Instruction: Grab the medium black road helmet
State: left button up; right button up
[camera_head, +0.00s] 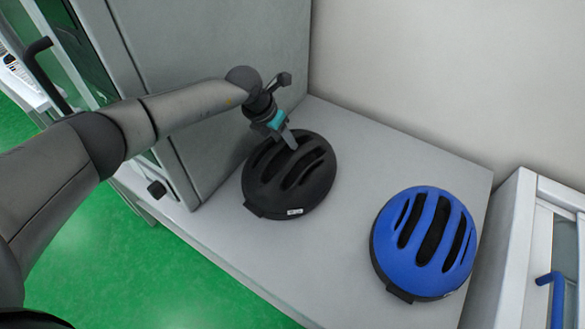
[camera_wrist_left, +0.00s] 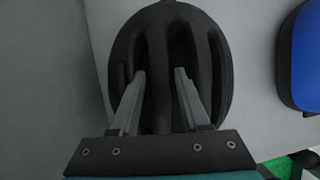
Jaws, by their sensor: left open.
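The black helmet (camera_head: 272,190) sits on the grey bench top beside a tall grey panel in the head view. A small white label shows on its near rim. My left gripper (camera_head: 290,140) is over the helmet's far part, its fingers pointing down at the shell. In the left wrist view the black helmet (camera_wrist_left: 165,35) fills the middle, and the two fingers of the left gripper (camera_wrist_left: 160,75) stand apart over its vents. I cannot tell whether the fingertips touch the shell. My right gripper is not in view.
A blue helmet (camera_head: 425,240) sits to the right on the grey bench top (camera_head: 350,150). A grey panel (camera_head: 200,70) rises close on the left. A white-framed cabinet (camera_head: 530,250) with a blue handle is at the right. The floor is green.

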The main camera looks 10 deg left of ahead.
pick_arm(q)
grip_shut()
dwell(0.3)
dwell(1.1)
